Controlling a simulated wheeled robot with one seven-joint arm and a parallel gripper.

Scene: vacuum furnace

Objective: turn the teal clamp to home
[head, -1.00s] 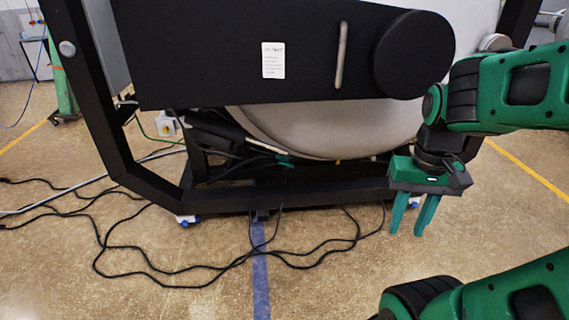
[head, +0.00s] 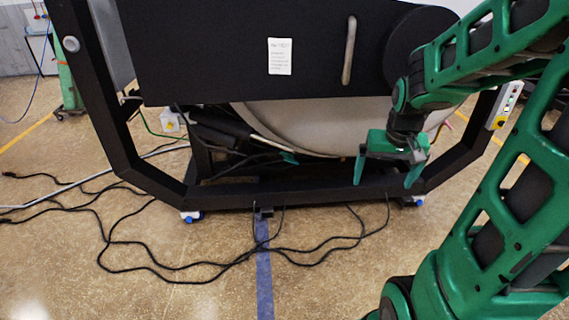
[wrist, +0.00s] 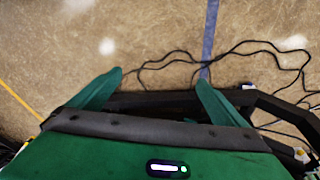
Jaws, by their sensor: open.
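A small teal piece (head: 288,157), which looks like the teal clamp, sits under the pale drum (head: 320,118) near a light rod and dark cables. It is small in the head view, and its exact angle cannot be told. I do not make it out in the wrist view. My gripper (head: 384,184) is open and empty, pointing down, to the right of the teal piece and apart from it. Its two green fingers also show spread in the wrist view (wrist: 160,77), with floor and part of the black frame beyond.
The black furnace frame (head: 330,188) runs low across the view behind my gripper. A black panel with a grey handle (head: 349,50) hangs above. Black cables (head: 180,262) lie on the floor around a blue tape line (head: 264,270). A yellow-and-grey box (head: 505,105) is at right.

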